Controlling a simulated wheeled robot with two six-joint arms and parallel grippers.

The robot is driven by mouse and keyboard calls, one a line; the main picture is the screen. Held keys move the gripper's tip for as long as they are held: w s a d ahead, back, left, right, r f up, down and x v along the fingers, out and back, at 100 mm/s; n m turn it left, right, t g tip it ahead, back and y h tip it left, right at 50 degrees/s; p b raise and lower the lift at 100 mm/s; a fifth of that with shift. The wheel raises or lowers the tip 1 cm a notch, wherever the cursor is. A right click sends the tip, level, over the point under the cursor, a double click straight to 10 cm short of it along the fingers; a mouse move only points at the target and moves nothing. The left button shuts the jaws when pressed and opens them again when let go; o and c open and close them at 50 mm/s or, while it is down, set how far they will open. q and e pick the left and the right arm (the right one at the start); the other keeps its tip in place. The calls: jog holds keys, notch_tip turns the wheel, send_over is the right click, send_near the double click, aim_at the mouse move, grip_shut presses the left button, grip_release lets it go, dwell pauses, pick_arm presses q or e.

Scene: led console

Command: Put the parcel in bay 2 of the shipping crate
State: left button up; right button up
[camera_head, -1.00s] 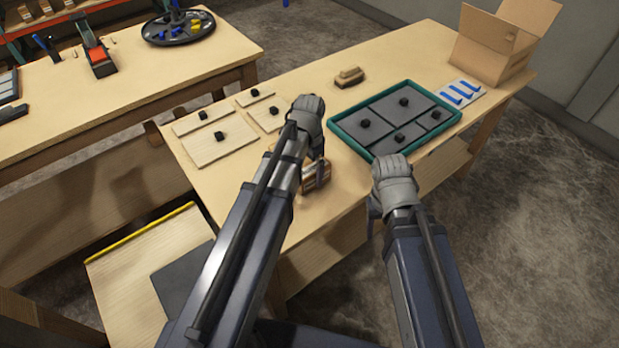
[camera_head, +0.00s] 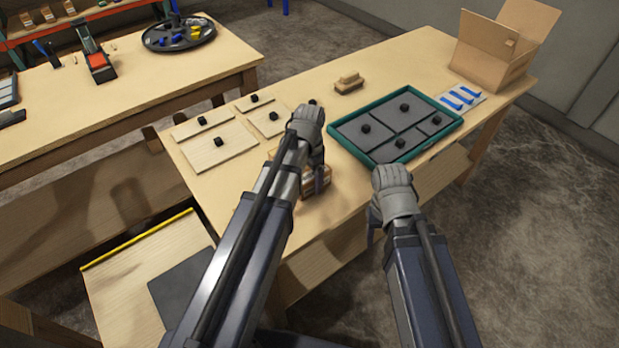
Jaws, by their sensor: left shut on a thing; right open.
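The parcel (camera_head: 322,188) is a small brown box with pale bands, at the table's front edge side. My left gripper (camera_head: 318,178) is shut on it from above; the hand hides part of it. Whether the parcel touches the table is hard to tell. A teal-rimmed tray (camera_head: 333,136), which looks like the shipping crate, lies to the right of the parcel. Its unequal compartments show grey panels with black knobs; no bay numbers are readable. My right gripper (camera_head: 373,226) is open and empty in front of the tray's near edge, its fingers partly hidden by the hand.
Several pale wooden panels (camera_head: 216,150) with black knobs lie at the table's left. A brown brush-like block (camera_head: 348,84) is behind the tray.

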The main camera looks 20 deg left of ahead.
aim_at(309, 170)
pick_arm(q)
grip_shut()
notch_tip(309, 170, up, 10)
jog(key=p, duration=1)
